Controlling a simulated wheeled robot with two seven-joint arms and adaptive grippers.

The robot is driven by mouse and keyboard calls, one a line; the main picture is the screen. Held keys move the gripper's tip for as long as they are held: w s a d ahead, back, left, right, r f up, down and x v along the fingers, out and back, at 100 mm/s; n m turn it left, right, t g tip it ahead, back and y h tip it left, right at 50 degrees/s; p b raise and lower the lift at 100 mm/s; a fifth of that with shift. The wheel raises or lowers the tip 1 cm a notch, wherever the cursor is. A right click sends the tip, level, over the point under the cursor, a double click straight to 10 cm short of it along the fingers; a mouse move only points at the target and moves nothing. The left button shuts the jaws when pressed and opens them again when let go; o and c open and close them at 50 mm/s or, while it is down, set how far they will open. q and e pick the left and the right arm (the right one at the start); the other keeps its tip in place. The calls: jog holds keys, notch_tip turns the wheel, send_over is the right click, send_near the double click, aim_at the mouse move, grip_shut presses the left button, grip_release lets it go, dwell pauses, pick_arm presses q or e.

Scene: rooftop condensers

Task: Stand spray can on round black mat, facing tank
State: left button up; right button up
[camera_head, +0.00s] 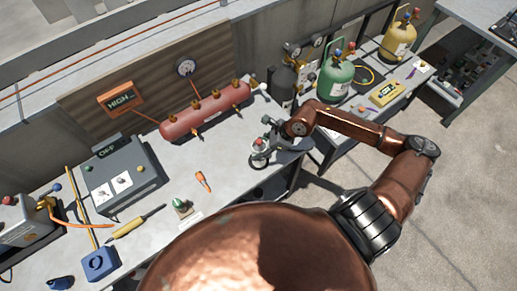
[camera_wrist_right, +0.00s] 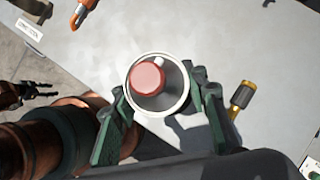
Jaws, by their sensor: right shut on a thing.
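My right gripper (camera_head: 266,142) is above the bench's front edge, its arm coming in from the right. In the right wrist view its dark green fingers (camera_wrist_right: 160,112) are shut on both sides of the spray can (camera_wrist_right: 148,77), seen from above with a red top and a pale rim. In the head view the can (camera_head: 258,146) looks upright. A dark curved shape (camera_head: 256,165) at its foot may be the round black mat; I cannot tell whether they touch. The red tank (camera_head: 205,112) lies behind and left of the can. My left gripper (camera_wrist_right: 42,91) seems open at the wrist view's left edge.
An orange-handled tool (camera_head: 202,181) and a green-knobbed piece (camera_head: 181,207) lie left of the can. A grey box (camera_head: 122,172) stands farther left. Bare bench lies between can and tank.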

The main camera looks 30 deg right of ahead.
jog(key=o, duration=1.5)
jog(key=shift+c, duration=0.2)
jog(key=v, duration=1.2)
jog(key=shift+p, duration=0.3)
